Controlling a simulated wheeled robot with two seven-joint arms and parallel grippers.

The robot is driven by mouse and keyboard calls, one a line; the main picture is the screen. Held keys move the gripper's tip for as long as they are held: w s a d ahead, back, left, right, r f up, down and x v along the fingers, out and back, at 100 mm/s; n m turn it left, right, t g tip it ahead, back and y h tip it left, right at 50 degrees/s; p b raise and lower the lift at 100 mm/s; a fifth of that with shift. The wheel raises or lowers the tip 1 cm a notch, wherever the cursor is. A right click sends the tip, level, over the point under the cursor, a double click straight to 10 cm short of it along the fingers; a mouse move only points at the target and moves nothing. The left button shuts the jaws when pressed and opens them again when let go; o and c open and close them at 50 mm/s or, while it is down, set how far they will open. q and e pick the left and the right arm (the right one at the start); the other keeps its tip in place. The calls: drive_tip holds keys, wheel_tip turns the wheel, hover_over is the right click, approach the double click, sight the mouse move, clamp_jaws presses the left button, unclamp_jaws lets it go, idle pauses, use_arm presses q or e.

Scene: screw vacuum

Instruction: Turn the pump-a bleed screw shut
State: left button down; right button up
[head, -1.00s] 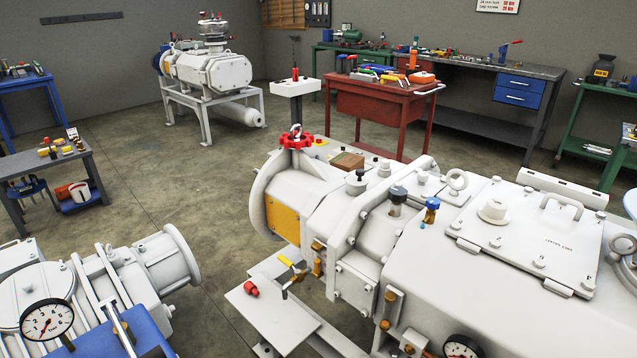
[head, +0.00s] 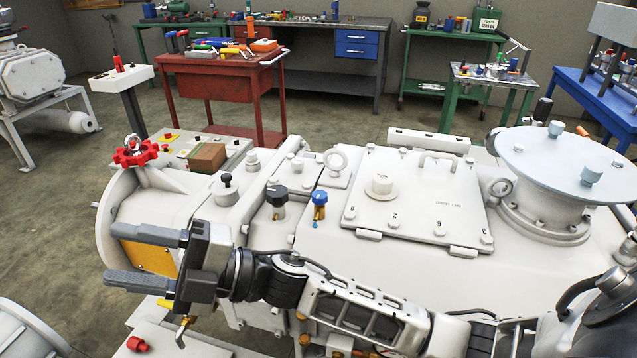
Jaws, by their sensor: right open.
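The large white pump (head: 340,235) fills the middle. On its top stand a blue-headed knob (head: 320,198) with a brass body and a dark-headed knob (head: 277,195) on a grey-brown stem. A small black knob (head: 226,182) stands farther left. I cannot tell which of these is the bleed screw, as no label on them is readable. My right gripper (head: 110,258) is open and empty. It points left, in front of the pump's yellow panel (head: 148,258) in the picture, and its arm covers the pump's near side. My left gripper is out of view.
A red handwheel (head: 135,152) and a brown block (head: 207,157) are at the pump's far left. A lidded plate (head: 410,190) and a round flange (head: 560,165) stand to the right. A red cap (head: 137,344) lies at the bottom left. Open floor lies left.

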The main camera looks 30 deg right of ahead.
drive_tip(key=s+a+r+n+g, duration=0.1)
drive_tip(key=a+r+n+g, duration=0.1)
drive_tip(key=n+g, duration=0.6)
wheel_tip(320, 180, up, 8)
drive_tip(key=n+h, duration=0.9)
drive_tip(key=h, duration=1.2)
hover_over(320, 194)
drive_tip(key=shift+g, duration=0.3)
wheel_tip(320, 194, down, 13)
drive_tip(key=b, duration=0.4)
drive_tip(key=shift+f, duration=0.55)
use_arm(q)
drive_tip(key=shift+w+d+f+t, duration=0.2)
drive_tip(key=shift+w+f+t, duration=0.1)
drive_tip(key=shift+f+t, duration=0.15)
use_arm(e)
drive_tip(key=shift+f, duration=0.7)
drive_tip(key=shift+c, duration=0.3)
